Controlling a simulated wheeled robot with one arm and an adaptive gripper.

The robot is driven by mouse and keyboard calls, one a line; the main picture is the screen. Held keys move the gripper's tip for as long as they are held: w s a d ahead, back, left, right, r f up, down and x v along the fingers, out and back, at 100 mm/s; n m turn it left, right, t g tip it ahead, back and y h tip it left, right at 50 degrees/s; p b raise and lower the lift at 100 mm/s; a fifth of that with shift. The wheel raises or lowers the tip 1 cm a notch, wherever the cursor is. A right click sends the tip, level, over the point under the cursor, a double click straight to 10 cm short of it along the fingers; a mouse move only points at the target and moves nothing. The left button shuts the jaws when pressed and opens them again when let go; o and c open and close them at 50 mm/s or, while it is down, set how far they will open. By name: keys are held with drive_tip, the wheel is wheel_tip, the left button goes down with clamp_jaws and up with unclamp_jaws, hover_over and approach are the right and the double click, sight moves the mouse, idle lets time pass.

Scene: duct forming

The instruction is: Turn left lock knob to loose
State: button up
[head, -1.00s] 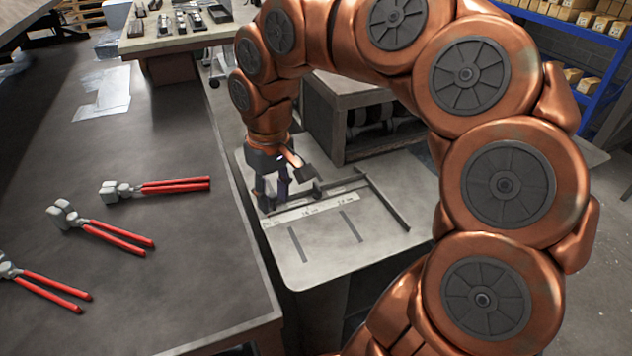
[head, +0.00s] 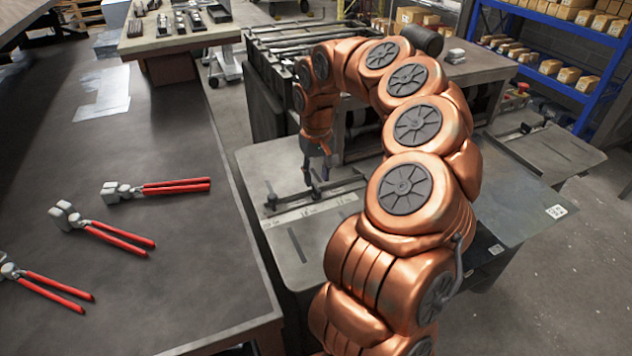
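A flat grey table with a ruler strip (head: 300,212) carries a low dark rail. A small dark upright knob (head: 270,197) stands at the left end of the rail, apparently the left lock knob. It is too small to tell whether it is tight or loose. My gripper (head: 317,180) points down over the rail, to the right of that knob and clear of it. Its two fingers look apart with nothing visible between them. A small dark piece of the rail lies just under the fingertips; I cannot tell whether they touch it.
Several red-handled pliers (head: 160,187) lie on the dark workbench (head: 170,260) at the left. A machine with dark bars (head: 290,38) stands behind the grey table. A blue shelf with boxes (head: 570,90) is at the back right. My arm covers part of the table's right side.

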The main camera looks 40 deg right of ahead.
sight(316, 187)
drive_tip(key=shift+f+p, duration=0.35)
drive_tip(key=shift+f, duration=1.4)
drive_tip(key=shift+c, duration=0.3)
clamp_jaws()
